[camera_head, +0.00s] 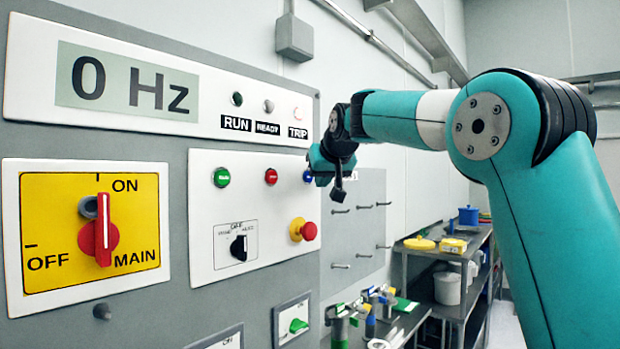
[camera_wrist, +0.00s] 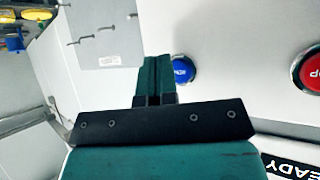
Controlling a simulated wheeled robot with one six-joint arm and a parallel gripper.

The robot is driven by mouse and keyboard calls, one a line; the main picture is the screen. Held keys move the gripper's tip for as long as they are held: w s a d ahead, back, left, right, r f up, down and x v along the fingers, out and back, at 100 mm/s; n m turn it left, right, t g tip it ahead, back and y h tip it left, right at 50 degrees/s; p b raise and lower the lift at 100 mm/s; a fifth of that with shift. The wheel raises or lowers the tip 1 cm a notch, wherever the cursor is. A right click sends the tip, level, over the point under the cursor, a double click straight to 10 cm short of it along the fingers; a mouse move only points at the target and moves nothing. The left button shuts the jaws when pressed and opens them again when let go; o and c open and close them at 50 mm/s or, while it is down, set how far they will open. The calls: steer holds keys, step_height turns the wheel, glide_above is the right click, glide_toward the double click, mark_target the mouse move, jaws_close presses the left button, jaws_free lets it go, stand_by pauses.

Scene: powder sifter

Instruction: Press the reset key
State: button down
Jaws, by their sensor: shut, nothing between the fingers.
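The reset key is a round blue button on the white control panel (camera_head: 205,265). In the wrist view the blue key (camera_wrist: 184,70) sits just right of my fingertips, partly hidden by them, with white lettering too small to read surely. In the head view only part of the blue key (camera_head: 307,177) shows beside my gripper (camera_head: 317,165). My gripper is shut and empty, with its fingers pointing at the panel. In the wrist view the closed fingers (camera_wrist: 155,62) overlap the key's left edge. I cannot tell whether they touch it.
A red button (camera_head: 271,176) and a green button (camera_head: 221,177) are left of the key. A red mushroom knob (camera_head: 308,231) on a yellow base juts out below. The yellow main switch (camera_head: 80,222) is far left. A display (camera_head: 127,82) reads 0 Hz; the TRIP lamp (camera_head: 297,113) is above.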

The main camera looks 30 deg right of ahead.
steer(key=shift+w+a, duration=0.15)
steer(key=shift+w, duration=0.2)
steer(key=shift+w+a+p, duration=0.15)
steer(key=shift+w+p, duration=0.25)
steer(key=shift+p, duration=0.15)
stand_by(0.4)
stand_by(0.4)
steer(key=shift+s+d+b, duration=0.25)
steer(key=shift+s+b, duration=0.3)
steer(key=shift+s, duration=0.25)
steer(key=shift+s+d+b, duration=0.3)
steer(key=shift+s+b, duration=0.15)
steer(key=shift+s, duration=0.35)
steer(key=shift+s+d+b, duration=0.25)
steer(key=shift+s+b, duration=0.2)
steer(key=shift+s, duration=0.3)
steer(key=shift+s+d+b, duration=0.3)
steer(key=shift+s+b, duration=0.15)
steer(key=shift+s, duration=0.35)
